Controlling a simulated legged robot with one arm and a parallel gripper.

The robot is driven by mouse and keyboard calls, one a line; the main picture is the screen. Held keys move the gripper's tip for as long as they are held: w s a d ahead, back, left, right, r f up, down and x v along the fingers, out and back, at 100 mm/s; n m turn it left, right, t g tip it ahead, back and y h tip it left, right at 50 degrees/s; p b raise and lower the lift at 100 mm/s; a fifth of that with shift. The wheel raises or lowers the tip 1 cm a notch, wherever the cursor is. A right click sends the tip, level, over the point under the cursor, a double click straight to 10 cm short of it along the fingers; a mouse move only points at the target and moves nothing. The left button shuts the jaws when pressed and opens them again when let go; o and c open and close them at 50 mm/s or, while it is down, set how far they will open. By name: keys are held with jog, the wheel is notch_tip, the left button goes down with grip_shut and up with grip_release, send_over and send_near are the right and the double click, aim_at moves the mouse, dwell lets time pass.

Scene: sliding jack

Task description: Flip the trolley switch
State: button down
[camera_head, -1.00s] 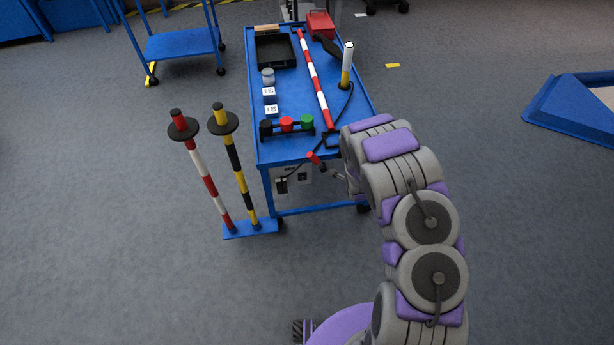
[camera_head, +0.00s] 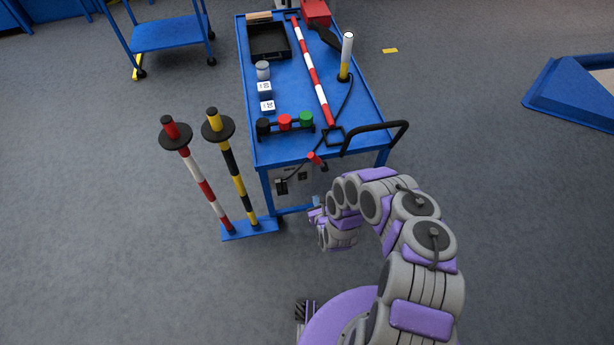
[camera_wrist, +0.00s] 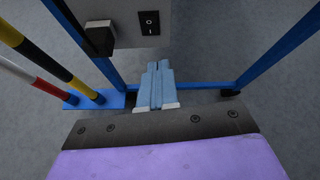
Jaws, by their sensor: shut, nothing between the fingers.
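In the head view my gripper (camera_head: 316,201) is small, just in front of and below the panel.
A black plug (camera_wrist: 100,38) sits left of the switch. Two striped poles on a blue base (camera_head: 250,230) stand left of the trolley. A black handle (camera_head: 375,127) sticks out at the trolley's right corner. Open floor lies around.

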jog(key=shift+s+a+f+m+t, duration=0.15)
jog(key=shift+s+a+f+m, duration=0.05)
jog(key=shift+a+m, duration=0.25)
jog(key=shift+s+a+f+m+t, duration=0.15)
jog(key=shift+a+f+m, duration=0.05)
jog(key=shift+a+m, duration=0.25)
jog(key=b, duration=0.4)
send_near(304, 176)
notch_tip(304, 176, down, 4)
jog(key=w, duration=0.2)
jog(key=w+a, duration=0.1)
jog(key=w, duration=0.1)
jog(key=shift+w+a+r+b, duration=0.25)
jog(key=shift+w+r+b, duration=0.1)
jog(key=shift+r, duration=0.05)
jog(key=shift+w+a, duration=0.1)
jog(key=shift+w, duration=0.45)
jog(key=shift+r, duration=0.1)
